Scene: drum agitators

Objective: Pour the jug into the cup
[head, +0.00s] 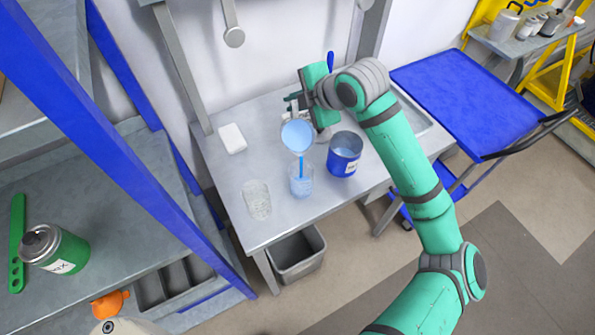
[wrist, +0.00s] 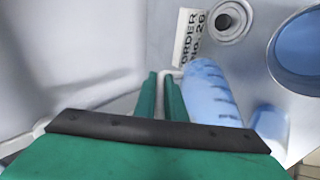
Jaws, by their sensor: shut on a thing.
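The jug (head: 297,134) is tilted in the air, with blue liquid at its mouth. A blue stream runs from it down into a clear cup (head: 301,182), which stands upright on the bench and holds some blue liquid. My gripper (head: 292,106) is behind the jug. In the wrist view its green fingers (wrist: 162,92) are shut on the jug's pale handle, beside the blue jug body with its marks (wrist: 210,92). The cup shows partly past the jug in the wrist view (wrist: 270,121). The exact level in the cup is hard to tell.
A blue tin (head: 344,160) stands close right of the cup. A second clear container (head: 257,201) stands left of it, and a white block (head: 232,138) lies further back. An order label (wrist: 190,40) lies on the bench (head: 225,180). A grey bin (head: 298,257) is below.

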